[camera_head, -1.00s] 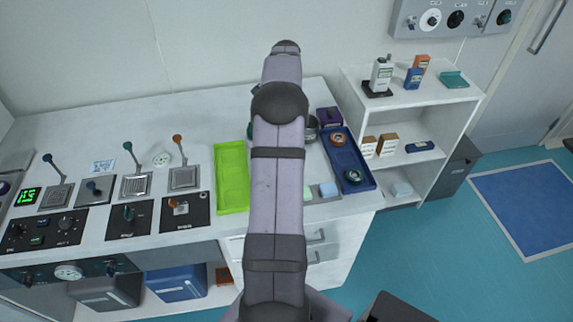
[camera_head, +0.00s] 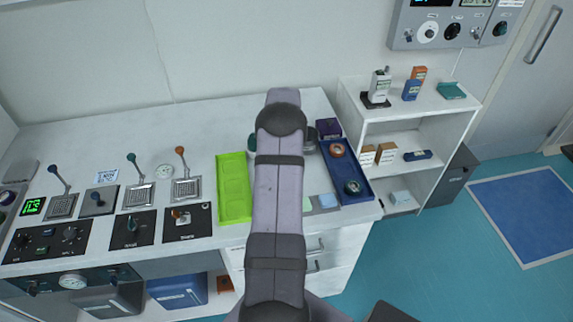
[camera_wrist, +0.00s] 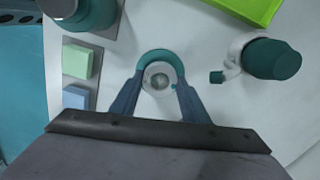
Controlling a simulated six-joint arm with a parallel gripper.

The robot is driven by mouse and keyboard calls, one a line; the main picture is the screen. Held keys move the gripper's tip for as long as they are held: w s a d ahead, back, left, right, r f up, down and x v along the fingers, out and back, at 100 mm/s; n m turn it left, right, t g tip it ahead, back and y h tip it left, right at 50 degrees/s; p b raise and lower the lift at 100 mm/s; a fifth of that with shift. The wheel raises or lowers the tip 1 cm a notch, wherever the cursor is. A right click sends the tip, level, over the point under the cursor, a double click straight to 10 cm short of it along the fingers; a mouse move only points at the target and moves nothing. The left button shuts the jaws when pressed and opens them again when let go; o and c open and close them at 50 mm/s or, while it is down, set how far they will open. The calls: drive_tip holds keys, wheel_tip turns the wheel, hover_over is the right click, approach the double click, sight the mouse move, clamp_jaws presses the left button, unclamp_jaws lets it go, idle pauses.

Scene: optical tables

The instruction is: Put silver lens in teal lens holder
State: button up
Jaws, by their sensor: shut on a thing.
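In the wrist view, my gripper (camera_wrist: 160,76) has its two blue-grey fingers closed on the silver lens (camera_wrist: 158,82), a small round ring with a pale centre. A teal curved rim, seemingly the teal lens holder (camera_wrist: 160,57), shows around the far side of the lens between the fingertips. I cannot tell whether the lens rests in the holder or is held above it. In the head view my arm hides the gripper, the lens and the holder.
The lime green tray (camera_head: 232,205) lies left of my arm. A blue tray (camera_head: 358,190) with round parts lies to the right. In the wrist view a teal cylinder (camera_wrist: 272,60) stands at right, and green (camera_wrist: 80,62) and blue (camera_wrist: 78,97) blocks lie at left.

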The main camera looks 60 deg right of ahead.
drive_tip(key=shift+f, duration=0.6)
drive_tip(key=shift+f, duration=0.2)
drive_tip(key=o, duration=1.1)
drive_tip(key=shift+c, duration=0.2)
wheel_tip(320, 180, up, 12)
drive_tip(key=b, duration=0.4)
drive_tip(key=shift+r, duration=0.2)
